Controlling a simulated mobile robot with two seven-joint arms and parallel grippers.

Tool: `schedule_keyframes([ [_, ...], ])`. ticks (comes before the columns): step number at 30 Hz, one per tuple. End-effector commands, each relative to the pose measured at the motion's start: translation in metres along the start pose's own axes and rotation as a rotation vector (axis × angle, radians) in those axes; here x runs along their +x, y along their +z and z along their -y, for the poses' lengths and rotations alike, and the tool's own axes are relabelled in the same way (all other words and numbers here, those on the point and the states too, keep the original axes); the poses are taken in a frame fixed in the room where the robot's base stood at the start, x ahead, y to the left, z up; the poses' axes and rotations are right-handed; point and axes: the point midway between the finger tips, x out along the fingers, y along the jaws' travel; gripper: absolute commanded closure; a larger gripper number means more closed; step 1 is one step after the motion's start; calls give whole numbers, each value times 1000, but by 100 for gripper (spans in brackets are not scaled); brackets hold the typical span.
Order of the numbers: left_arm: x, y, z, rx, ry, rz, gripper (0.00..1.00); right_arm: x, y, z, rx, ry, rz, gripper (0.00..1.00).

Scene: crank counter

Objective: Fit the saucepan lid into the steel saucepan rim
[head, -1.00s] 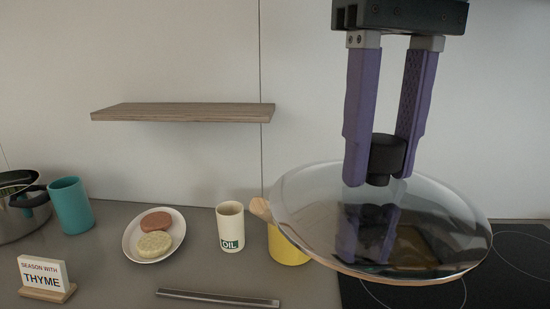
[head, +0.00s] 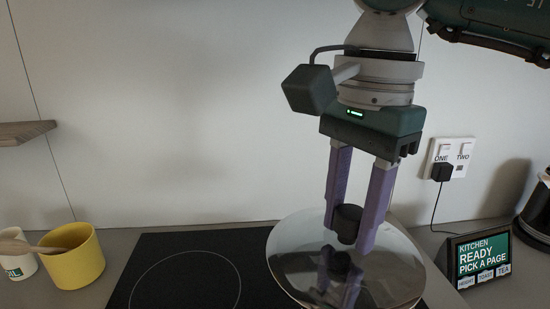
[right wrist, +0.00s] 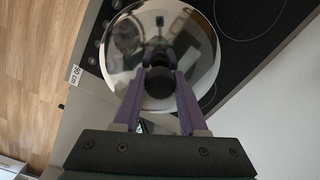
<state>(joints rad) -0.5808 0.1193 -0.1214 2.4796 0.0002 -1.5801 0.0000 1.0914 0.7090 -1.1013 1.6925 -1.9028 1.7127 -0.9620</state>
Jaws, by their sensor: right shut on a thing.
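The glass saucepan lid (head: 390,268) has a steel rim and a black knob (head: 347,216). My right gripper (head: 348,234) is shut on the knob from above and holds the lid in the air, roughly level, over the right part of the black hob. In the right wrist view the lid (right wrist: 122,58) lies beyond the fingers (right wrist: 160,72), its edge overlapping the hob. The steel saucepan is not in either view now. My left gripper is not in view.
A yellow pot (head: 78,262) with a wooden spoon and an oil cup (head: 16,262) stand left of the hob (head: 185,270). A kitchen display (head: 480,258), a socket with a plugged cord (head: 452,160) and a dark appliance (head: 538,215) are on the right. A shelf (head: 25,132) is at far left.

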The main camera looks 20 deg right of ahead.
Motion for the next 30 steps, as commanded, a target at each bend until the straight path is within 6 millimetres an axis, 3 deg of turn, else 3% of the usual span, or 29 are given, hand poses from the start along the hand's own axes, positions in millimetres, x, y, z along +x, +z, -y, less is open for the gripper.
schedule_keyframes([
  [6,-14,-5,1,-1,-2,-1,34,42,-18,-11,623,10,-9,100],
  [12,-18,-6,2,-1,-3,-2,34,65,-31,-21,942,6,-29,100],
  [30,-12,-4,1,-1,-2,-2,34,75,-34,-23,1010,3,-34,100],
])
